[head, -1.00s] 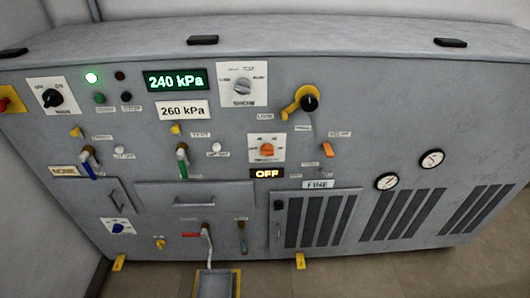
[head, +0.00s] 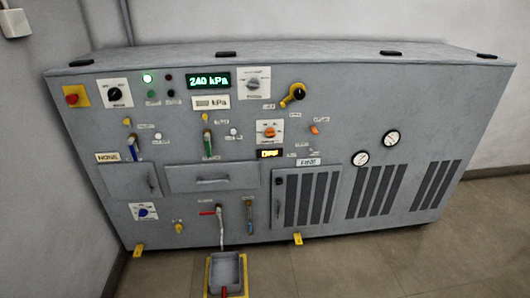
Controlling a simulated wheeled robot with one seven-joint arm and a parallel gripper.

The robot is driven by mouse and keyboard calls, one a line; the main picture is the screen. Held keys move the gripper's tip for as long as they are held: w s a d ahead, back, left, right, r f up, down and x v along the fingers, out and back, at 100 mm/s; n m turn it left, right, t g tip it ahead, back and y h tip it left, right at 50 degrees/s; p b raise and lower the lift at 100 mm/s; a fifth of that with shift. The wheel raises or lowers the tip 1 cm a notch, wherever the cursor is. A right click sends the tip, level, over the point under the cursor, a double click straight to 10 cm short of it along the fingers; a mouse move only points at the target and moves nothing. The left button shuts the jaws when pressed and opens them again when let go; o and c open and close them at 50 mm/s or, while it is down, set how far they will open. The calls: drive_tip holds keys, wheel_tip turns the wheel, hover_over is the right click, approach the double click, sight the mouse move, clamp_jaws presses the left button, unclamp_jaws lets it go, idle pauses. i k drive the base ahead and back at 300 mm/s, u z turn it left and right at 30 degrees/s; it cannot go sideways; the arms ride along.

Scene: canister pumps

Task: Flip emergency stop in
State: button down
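The emergency stop is a red button on a yellow square plate (head: 75,97) at the upper left corner of the grey panel's front in the head view. From this distance I cannot tell whether the button is pressed in or standing out. My gripper and arm do not show in the view.
The grey cabinet (head: 400,100) fills the middle, with a rotary switch (head: 115,94) right of the stop, a lit green lamp (head: 147,78) and a 240 kPa display (head: 209,81). A grey tray (head: 226,272) stands on the floor in front. Floor at right is clear.

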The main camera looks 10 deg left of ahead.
sight(72, 99)
drive_tip(key=k, duration=0.45)
drive_tip(key=u, duration=0.55)
drive_tip(key=i, duration=1.05)
drive_tip(key=u, duration=1.25)
drive_tip(key=k, duration=0.7)
drive_tip(key=u, duration=0.1)
